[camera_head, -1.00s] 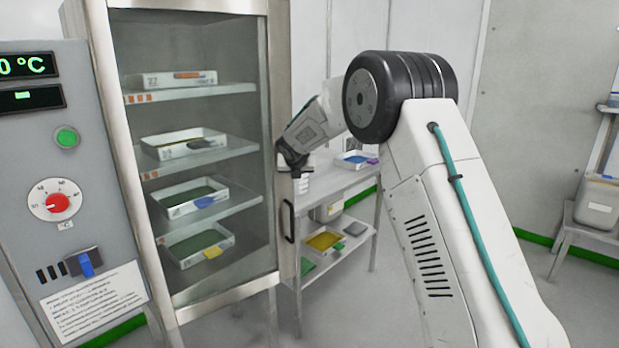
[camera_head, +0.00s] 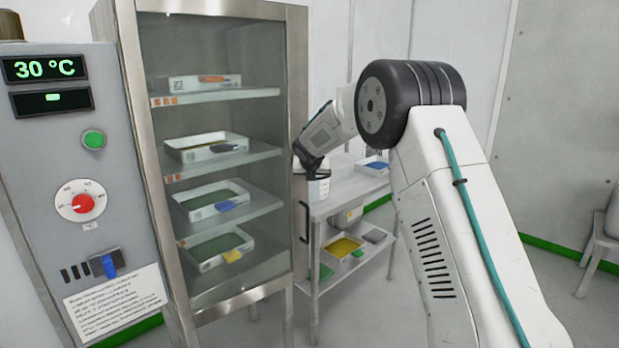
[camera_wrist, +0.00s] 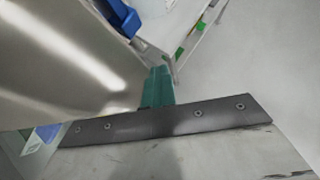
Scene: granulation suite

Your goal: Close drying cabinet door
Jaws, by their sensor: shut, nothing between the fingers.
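The drying cabinet (camera_head: 275,301) stands left of centre in the head view, with a steel-framed glass front and a dark vertical handle (camera_head: 305,222) at its right edge. The door looks roughly in line with the cabinet front; I cannot tell whether a gap is left. My gripper (camera_head: 312,172) is at the cabinet's right edge, above the handle. Its tips are hard to make out there. In the wrist view, my gripper (camera_wrist: 158,88) shows teal fingers, shut and empty, beside a shiny metal surface (camera_wrist: 60,60). I cannot tell whether they touch it.
A control panel (camera_head: 40,170) reading 30 °C stands left of the cabinet. Several trays sit on the shelves behind the glass. A two-level table (camera_head: 345,200) with a white container (camera_head: 317,188) and trays stands right of the cabinet.

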